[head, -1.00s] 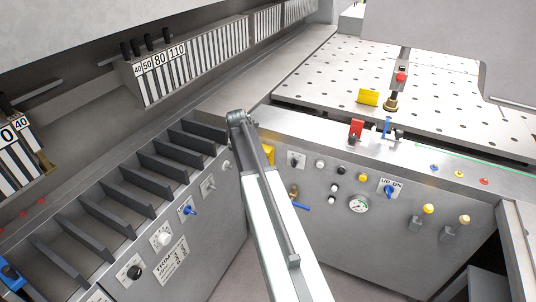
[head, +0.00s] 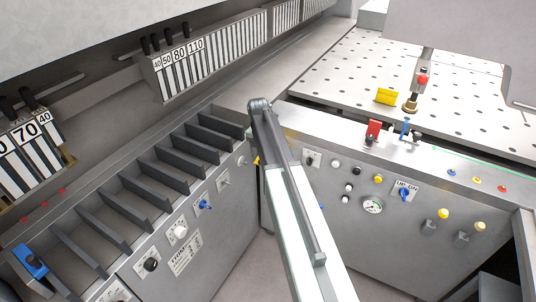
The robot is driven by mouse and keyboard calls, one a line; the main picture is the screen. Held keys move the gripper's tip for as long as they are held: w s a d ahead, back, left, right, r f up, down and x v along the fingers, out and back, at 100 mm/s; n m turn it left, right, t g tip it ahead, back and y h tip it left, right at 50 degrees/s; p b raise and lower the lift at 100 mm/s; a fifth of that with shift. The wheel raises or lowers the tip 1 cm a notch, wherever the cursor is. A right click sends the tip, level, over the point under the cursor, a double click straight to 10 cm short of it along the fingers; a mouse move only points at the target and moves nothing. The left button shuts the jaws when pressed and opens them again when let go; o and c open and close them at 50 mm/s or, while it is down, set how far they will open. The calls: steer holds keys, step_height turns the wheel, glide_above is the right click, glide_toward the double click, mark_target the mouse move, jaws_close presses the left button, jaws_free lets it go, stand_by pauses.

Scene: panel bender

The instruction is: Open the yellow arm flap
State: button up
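A yellow plate (head: 386,96) stands tilted on the perforated table at the upper right, left of a brass-based post. A second small yellow piece (head: 257,160) shows at the left edge of my arm, in the corner between the two control panels, mostly hidden by the arm. I cannot tell which of the two is the arm flap. My arm rises from the bottom to a grey joint in the middle. My gripper is not visible, so its relation to either piece cannot be seen.
The perforated table (head: 335,75) fills the upper right. The front panel (head: 330,215) carries knobs and a gauge. A slotted rack (head: 150,185) with dark dividers lies left. Numbered tool blocks (head: 185,70) stand behind it.

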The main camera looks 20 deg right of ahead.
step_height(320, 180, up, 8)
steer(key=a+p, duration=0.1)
steer(key=p, duration=0.6)
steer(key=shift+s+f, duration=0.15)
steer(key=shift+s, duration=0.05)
